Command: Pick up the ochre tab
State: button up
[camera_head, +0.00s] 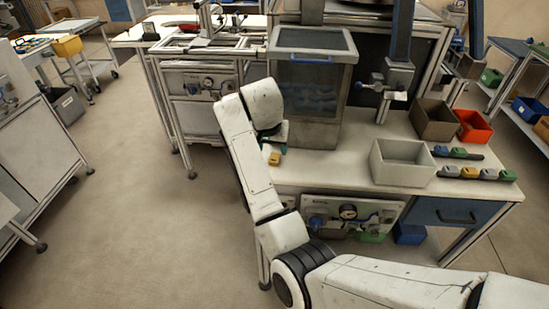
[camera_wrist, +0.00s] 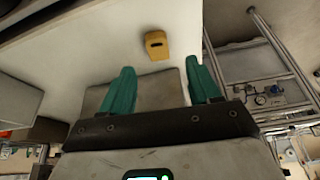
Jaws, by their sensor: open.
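The ochre tab (camera_wrist: 156,45) lies on the pale worktop in the wrist view, a small block with a dark slot. It is beyond the tips of my gripper (camera_wrist: 162,80), roughly between the lines of the two green fingers. The fingers stand wide apart with nothing between them. In the head view the ochre tab (camera_head: 274,158) sits near the left front edge of the worktop (camera_head: 330,170). My gripper (camera_head: 280,132) is just above and behind it there, partly hidden by my own white arm.
A glass-fronted cabinet (camera_head: 312,75) stands right behind my gripper. A grey bin (camera_head: 402,163) stands to the right, with brown (camera_head: 433,120) and red (camera_head: 473,126) bins behind it. Rows of small coloured blocks (camera_head: 476,173) lie further right. The worktop between tab and grey bin is clear.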

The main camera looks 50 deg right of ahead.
aim_at(274, 157)
jog(key=shift+p+x, duration=0.6)
jog(key=shift+x, duration=2.1)
jog(key=shift+s, duration=0.15)
jog(key=shift+c, duration=0.3)
jog(key=c, duration=1.1)
